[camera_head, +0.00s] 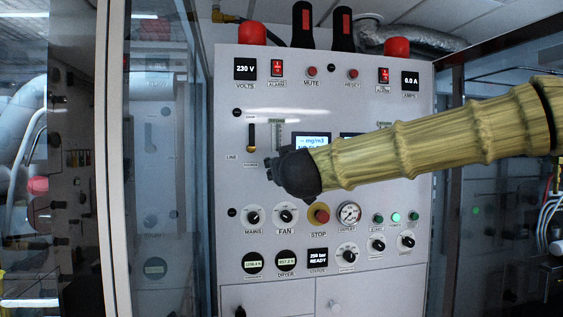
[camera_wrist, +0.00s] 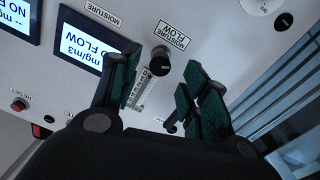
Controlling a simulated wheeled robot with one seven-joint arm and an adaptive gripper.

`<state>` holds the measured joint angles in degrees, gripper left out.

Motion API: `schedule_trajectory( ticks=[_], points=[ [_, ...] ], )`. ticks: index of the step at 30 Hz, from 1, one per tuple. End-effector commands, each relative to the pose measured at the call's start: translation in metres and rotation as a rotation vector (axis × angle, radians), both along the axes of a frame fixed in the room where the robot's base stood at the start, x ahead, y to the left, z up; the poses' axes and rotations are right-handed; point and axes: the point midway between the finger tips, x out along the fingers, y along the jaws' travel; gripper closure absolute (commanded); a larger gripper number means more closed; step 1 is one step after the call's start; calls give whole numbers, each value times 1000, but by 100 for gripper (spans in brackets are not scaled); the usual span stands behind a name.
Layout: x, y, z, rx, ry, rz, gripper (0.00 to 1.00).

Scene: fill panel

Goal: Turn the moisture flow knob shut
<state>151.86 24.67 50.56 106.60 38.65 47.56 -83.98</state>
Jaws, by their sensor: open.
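The moisture flow knob (camera_wrist: 160,62) is a black round knob on the grey panel, in the upper middle of the wrist view, beside its "MOISTURE FLOW" label (camera_wrist: 171,36). My gripper (camera_wrist: 158,75) is open and empty, with its green-padded fingers on either side of the knob in this view. I cannot tell whether either finger touches it. In the head view my gripper (camera_head: 296,172) is in front of the panel's middle, and the moisture flow knob is hidden there, apparently behind the gripper or arm.
A display reading "mg/m3 NO FLOW" (camera_wrist: 84,47) is beside the knob.

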Motion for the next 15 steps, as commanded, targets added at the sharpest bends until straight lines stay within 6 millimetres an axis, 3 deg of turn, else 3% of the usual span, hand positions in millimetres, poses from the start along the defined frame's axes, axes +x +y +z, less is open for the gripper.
schedule_trajectory(
  ticks=[6, 15],
  points=[
    [22, 3, 1, 0, 0, 0, 55],
    [35, 5, 0, 0, 0, -1, 55]
  ],
)
